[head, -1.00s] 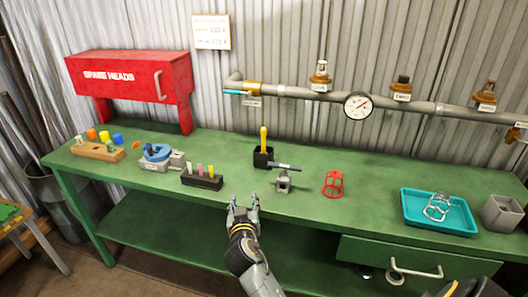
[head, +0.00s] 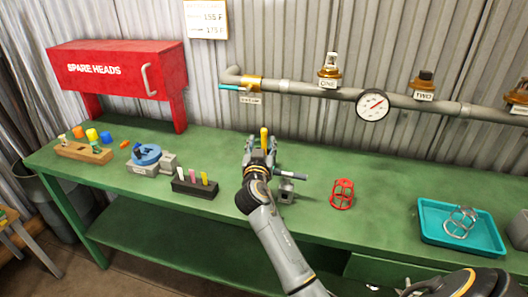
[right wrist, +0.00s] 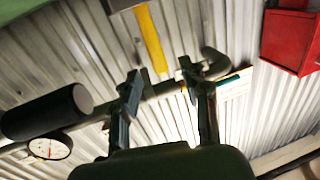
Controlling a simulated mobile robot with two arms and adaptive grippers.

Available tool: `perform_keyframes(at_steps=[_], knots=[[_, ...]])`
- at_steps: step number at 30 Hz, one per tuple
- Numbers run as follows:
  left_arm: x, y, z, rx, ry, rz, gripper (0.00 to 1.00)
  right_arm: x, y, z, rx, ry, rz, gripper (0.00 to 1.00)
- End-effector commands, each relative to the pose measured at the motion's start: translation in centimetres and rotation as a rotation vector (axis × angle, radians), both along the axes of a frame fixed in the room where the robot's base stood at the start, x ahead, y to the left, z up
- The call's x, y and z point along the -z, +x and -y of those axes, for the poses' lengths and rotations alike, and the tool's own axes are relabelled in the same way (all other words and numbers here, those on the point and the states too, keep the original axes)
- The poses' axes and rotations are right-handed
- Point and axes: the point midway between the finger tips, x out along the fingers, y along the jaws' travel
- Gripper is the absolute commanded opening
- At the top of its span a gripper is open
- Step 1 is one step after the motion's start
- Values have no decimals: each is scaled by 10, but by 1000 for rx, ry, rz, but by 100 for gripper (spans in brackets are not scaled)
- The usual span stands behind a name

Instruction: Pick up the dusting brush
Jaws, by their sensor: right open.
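The dusting brush seems to be the upright yellow handle (head: 264,134) at the back middle of the green bench; its lower end is hidden. In the right wrist view, which is turned upside down, the yellow handle (right wrist: 151,38) hangs from the top edge, beyond the open fingertips and roughly between their lines. My right gripper (head: 262,148) is open and empty, in front of the handle. It hides the black cup that holds the handle. The fingers also show in the right wrist view (right wrist: 160,70). I cannot tell the exact gap to the handle. My left gripper is not in view.
A small grey stand with a dark-handled tool (head: 287,186) is close right of my gripper. A black rack with colored sticks (head: 193,188) is at its left. A red wire cage (head: 342,194) and teal tray (head: 430,234) stand further right. A pipe (head: 300,88) runs behind.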

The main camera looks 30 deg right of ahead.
Motion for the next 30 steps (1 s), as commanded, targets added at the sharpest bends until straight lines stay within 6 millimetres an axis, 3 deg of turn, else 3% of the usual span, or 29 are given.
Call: perform_keyframes(at_steps=[9, 15, 22, 28, 30], knots=[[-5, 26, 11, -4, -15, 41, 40, 0, 26, 25, 2, -2, -1, 46], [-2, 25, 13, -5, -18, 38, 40, 2, 42, 36, 0, 1, -1, 46], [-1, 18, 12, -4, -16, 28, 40, 2, 43, 36, 0, 1, 0, 46], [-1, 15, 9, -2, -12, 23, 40, 2, 43, 36, 0, 1, -2, 5], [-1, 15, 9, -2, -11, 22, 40, 2, 43, 36, 0, 1, -2, 0]])
